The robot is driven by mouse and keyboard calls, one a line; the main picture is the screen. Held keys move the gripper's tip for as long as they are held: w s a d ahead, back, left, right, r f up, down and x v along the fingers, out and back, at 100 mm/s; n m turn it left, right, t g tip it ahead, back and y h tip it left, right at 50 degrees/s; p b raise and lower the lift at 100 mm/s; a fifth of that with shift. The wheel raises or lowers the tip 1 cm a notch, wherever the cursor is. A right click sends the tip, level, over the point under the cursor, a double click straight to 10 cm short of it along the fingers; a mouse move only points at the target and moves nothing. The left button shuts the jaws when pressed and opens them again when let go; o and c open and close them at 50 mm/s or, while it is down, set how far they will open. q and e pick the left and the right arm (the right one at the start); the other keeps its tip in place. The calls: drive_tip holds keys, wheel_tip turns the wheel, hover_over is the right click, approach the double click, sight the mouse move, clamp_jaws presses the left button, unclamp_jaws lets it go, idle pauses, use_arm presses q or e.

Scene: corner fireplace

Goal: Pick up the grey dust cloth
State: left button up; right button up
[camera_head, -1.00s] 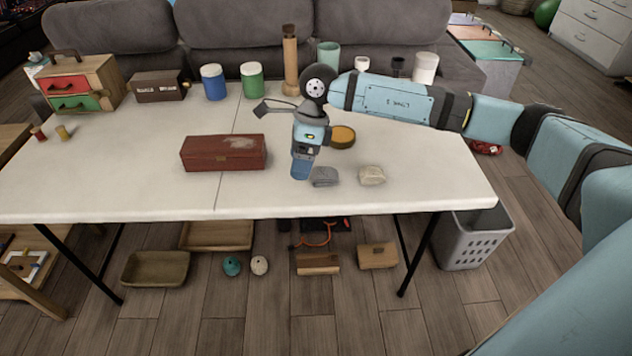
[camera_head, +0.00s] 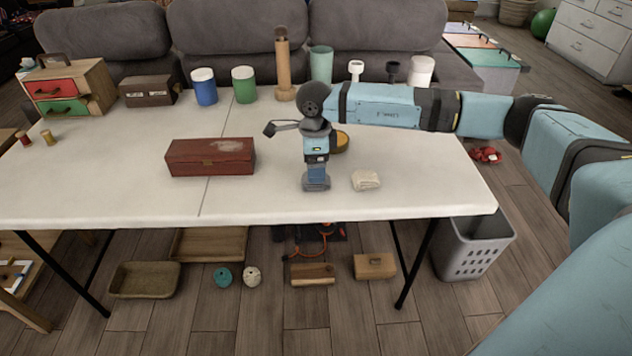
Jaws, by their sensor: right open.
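The grey dust cloth (camera_head: 317,186) lies on the white folding table (camera_head: 270,200) near its front edge, mostly covered by my gripper. My right gripper (camera_head: 316,178) points down right over the cloth, its fingertips at the cloth's level. The jaws are open. Whether the fingers touch the cloth or stand on both sides of it cannot be made out. My left gripper is not in view.
A pale beige cloth (camera_head: 366,180) lies just right of the gripper. A dark red box (camera_head: 210,157) stands to the left. A round amber-lidded thing (camera_head: 343,141) sits behind my wrist. Jars and a tall wooden cylinder (camera_head: 283,65) line the back edge.

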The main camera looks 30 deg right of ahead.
drive_tip(key=shift+f, duration=0.55)
wheel_tip(320, 180, down, 3)
drive_tip(key=shift+s+d+r+b, duration=0.1)
drive_tip(key=shift+d+r+b, duration=0.1)
drive_tip(key=shift+b, duration=0.35)
drive_tip(key=shift+a+f, duration=0.1)
drive_tip(key=shift+f, duration=0.6)
drive_tip(key=c, duration=1)
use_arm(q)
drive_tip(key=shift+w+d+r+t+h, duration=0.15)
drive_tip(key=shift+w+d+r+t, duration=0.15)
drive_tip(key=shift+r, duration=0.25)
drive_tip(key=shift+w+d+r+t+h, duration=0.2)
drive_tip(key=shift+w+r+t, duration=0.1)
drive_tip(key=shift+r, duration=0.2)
